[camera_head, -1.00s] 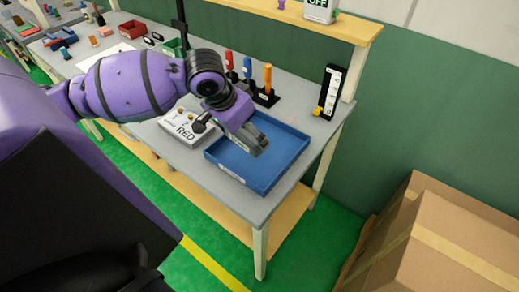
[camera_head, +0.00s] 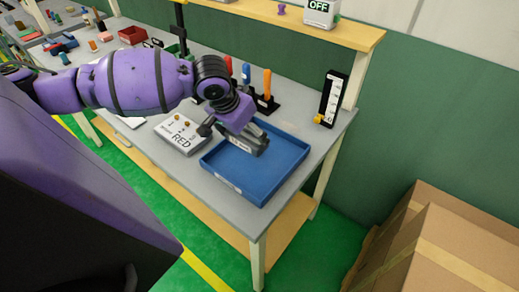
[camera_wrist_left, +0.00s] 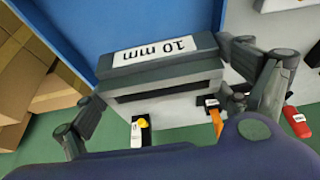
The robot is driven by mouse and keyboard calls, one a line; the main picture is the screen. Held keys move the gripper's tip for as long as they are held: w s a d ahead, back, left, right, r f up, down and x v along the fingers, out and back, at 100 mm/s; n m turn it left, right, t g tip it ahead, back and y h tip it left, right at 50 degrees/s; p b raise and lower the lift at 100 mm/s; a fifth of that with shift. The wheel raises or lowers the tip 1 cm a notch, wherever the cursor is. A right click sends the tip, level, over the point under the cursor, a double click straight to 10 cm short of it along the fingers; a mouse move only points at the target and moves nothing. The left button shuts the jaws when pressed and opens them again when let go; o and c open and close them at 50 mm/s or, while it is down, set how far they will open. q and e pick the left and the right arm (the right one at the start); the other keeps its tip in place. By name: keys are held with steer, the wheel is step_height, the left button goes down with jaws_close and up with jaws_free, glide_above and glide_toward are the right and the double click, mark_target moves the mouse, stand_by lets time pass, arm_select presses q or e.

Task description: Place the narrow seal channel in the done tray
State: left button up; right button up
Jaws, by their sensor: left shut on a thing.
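The narrow seal channel (camera_wrist_left: 165,68) is a dark grey bar with a white "10 mm" label, seen in the left wrist view. My left gripper (camera_wrist_left: 170,95) is shut on it, with a finger at each end. In the head view my left gripper (camera_head: 252,143) is above the back part of the blue done tray (camera_head: 285,169), and the channel is mostly hidden there by the fingers. The tray floor that I can see is bare. It also shows in the left wrist view (camera_wrist_left: 130,25). Whether the channel touches the tray I cannot tell. My right gripper is not in view.
A black-and-white gauge (camera_head: 331,97) stands near the table's right edge. Cardboard boxes (camera_head: 425,245) are on the floor at right.

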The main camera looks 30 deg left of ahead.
arm_select(q)
steer(key=shift+w+d+f, duration=0.25)
steer(key=shift+d+f, duration=0.2)
steer(key=shift+f, duration=0.1)
steer(key=shift+w+d+f, duration=0.2)
steer(key=shift+d+f, duration=0.25)
steer(key=shift+f, duration=0.1)
steer(key=shift+d+f, duration=0.2)
step_height(320, 180, down, 4)
steer(key=shift+w+d+r, duration=0.15)
steer(key=shift+r, duration=0.05)
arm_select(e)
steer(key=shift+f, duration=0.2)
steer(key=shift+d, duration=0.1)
arm_select(q)
steer(key=o, duration=0.9)
steer(key=shift+f, duration=0.1)
steer(key=shift+o, duration=0.2)
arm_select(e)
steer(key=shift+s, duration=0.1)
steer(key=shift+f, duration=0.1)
